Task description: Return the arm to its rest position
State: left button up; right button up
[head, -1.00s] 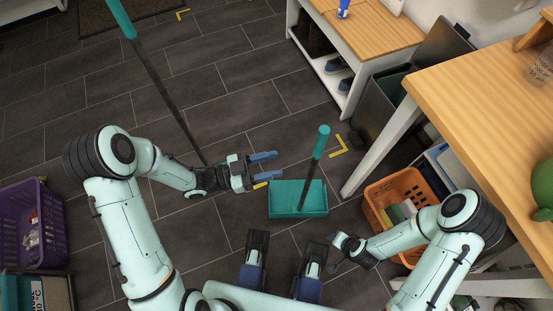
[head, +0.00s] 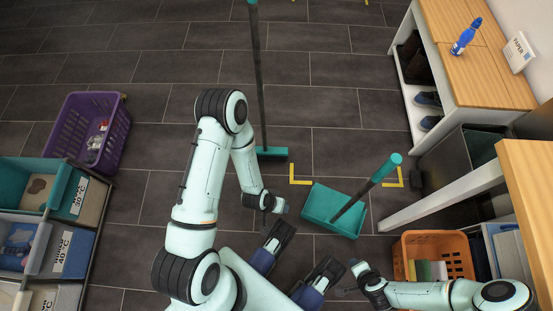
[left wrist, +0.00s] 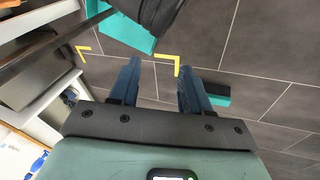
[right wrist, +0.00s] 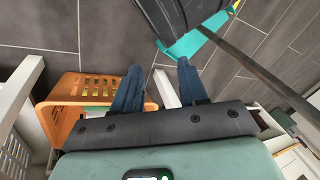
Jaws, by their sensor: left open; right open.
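My left gripper (head: 279,208) hangs low left of the teal dustpan (head: 326,212) in the head view, apart from it, its arm bent back close to me. In the left wrist view its two blue fingers (left wrist: 158,68) are spread with nothing between them. My right gripper (head: 348,273) is low near the orange basket in the head view. In the right wrist view its fingers (right wrist: 158,72) are apart and empty. A broom (head: 261,90) stands with its teal head on the floor, beyond my left gripper, touched by neither gripper.
An orange basket (head: 440,237) with items sits at right beside a wooden table (head: 528,170). A purple basket (head: 75,112) and labelled bins (head: 85,235) stand at left. A shoe bench (head: 470,60) is at back right. Yellow marks (head: 300,181) frame floor near the dustpan. The middle floor is open.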

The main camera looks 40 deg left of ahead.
pick_arm(q)
jog(key=shift+s+f, duration=0.2)
jog(key=shift+s, duration=0.25)
jog(key=s+d+r+g+p, duration=0.1)
jog(key=s+r+p, duration=0.2)
jog(key=r+p, duration=0.3)
jog(key=s+d+r+g+h+p, duration=0.1)
jog(key=s+d+r+p, duration=0.1)
jog(key=r+p, duration=0.5)
jog(key=s+d+r+g+p, duration=0.1)
jog(key=s+r+g+p, duration=0.1)
jog(key=s+r+p, duration=0.2)
notch_tip(320, 180, up, 3)
jog(key=p, duration=0.2)
jog(key=shift+d+m+p, duration=0.25)
jog(key=shift+m+p, duration=0.05)
jog(key=shift+p, duration=0.05)
pick_arm(e)
jog(key=s+a+r+g, duration=0.1)
jog(key=s+r, duration=0.2)
jog(key=r, duration=0.3)
jog(key=s+a+r+g+y, duration=0.1)
jog(key=s+a+r, duration=0.1)
jog(key=r, duration=0.5)
jog(key=s+a+r+g, duration=0.1)
jog(key=s+r, duration=0.3)
jog(key=r, duration=0.3)
jog(key=shift+a+n+g, duration=0.3)
jog(key=shift+n+g, duration=0.1)
